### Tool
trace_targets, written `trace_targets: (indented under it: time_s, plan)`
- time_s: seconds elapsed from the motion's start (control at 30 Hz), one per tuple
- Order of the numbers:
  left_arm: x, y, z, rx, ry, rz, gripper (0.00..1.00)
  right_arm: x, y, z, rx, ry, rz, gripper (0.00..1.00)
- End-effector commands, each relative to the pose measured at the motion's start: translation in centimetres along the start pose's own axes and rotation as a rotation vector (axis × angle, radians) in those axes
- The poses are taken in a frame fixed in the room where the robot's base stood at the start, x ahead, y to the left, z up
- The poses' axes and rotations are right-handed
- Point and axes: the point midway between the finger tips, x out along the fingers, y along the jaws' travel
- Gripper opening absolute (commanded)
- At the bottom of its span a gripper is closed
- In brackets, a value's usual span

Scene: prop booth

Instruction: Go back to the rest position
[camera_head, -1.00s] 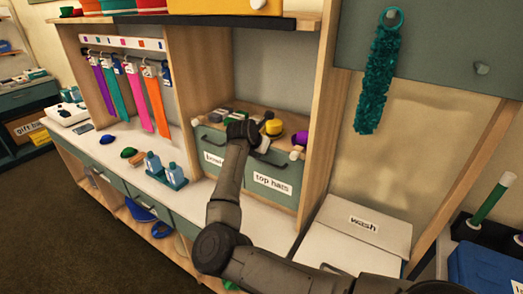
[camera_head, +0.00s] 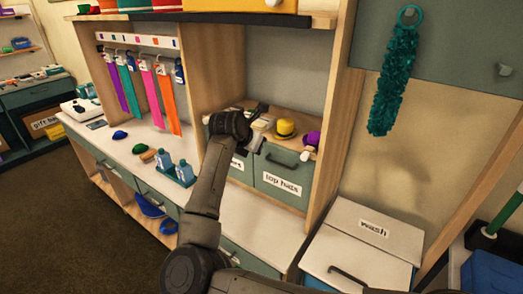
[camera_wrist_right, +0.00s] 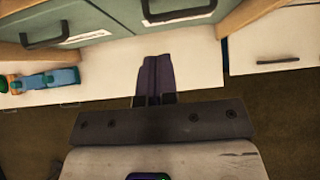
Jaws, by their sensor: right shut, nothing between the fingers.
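My right arm comes in from the bottom of the head view and reaches up in front of the shelf unit. Its gripper (camera_head: 258,114) appears in front of the label drawers, with the fingertips partly hidden by the wrist. In the right wrist view the dark fingers (camera_wrist_right: 153,82) are together and empty, over the white counter edge (camera_wrist_right: 200,62). My left gripper is in neither view.
A yellow hat (camera_head: 285,129) and a purple hat (camera_head: 311,140) sit on the "top hats" drawer (camera_head: 283,174). Blue bottles (camera_head: 185,170) stand on the counter. A "wash" bin (camera_head: 365,230) is at lower right. Open floor (camera_head: 70,225) lies left.

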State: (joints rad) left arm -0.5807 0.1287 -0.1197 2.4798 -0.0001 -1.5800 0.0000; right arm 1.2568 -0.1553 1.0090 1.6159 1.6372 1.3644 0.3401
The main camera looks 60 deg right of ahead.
Motion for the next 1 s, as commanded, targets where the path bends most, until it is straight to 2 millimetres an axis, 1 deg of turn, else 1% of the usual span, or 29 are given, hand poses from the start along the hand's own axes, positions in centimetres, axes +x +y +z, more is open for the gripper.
trace_targets:
  time_s: [0.1, 0.2, 0.5, 0.57, 0.67, 0.77, 0.8, 0.87, 0.9, 0.97, 1.0]
  plan:
    - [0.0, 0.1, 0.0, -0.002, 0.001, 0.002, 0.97, -0.9, 0.0, 0.0, 0.001, 0.000, 0.001, 0.00]
    - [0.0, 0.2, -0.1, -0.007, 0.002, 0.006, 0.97, -1.2, 0.0, 0.0, 0.001, 0.000, 0.001, 0.00]
    - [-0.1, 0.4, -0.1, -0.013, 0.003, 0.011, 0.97, -1.4, 0.0, 0.0, -0.011, 0.000, 0.000, 0.00]
    - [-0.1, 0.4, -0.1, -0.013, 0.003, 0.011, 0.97, -1.4, 0.1, 0.4, -0.027, -0.027, 0.009, 0.00]
    - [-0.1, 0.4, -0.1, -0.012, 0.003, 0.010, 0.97, -1.5, 0.7, 2.1, -0.051, -0.133, 0.043, 0.00]
    - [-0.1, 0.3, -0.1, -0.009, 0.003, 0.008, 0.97, -2.2, 1.2, 5.1, -0.094, -0.322, 0.064, 0.00]
    - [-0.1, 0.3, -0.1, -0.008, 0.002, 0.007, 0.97, -2.8, 1.4, 6.4, -0.119, -0.414, 0.064, 0.00]
    - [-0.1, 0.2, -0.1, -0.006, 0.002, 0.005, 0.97, -3.9, 1.4, 8.6, -0.158, -0.560, 0.056, 0.00]
    - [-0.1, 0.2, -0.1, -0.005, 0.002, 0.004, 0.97, -4.8, 1.3, 9.9, -0.186, -0.658, 0.045, 0.00]
    - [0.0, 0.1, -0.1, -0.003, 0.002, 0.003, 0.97, -6.3, 0.9, 11.9, -0.229, -0.804, 0.022, 0.00]
    - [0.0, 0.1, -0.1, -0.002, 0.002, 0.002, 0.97, -7.5, 0.6, 13.1, -0.262, -0.902, 0.003, 0.00]
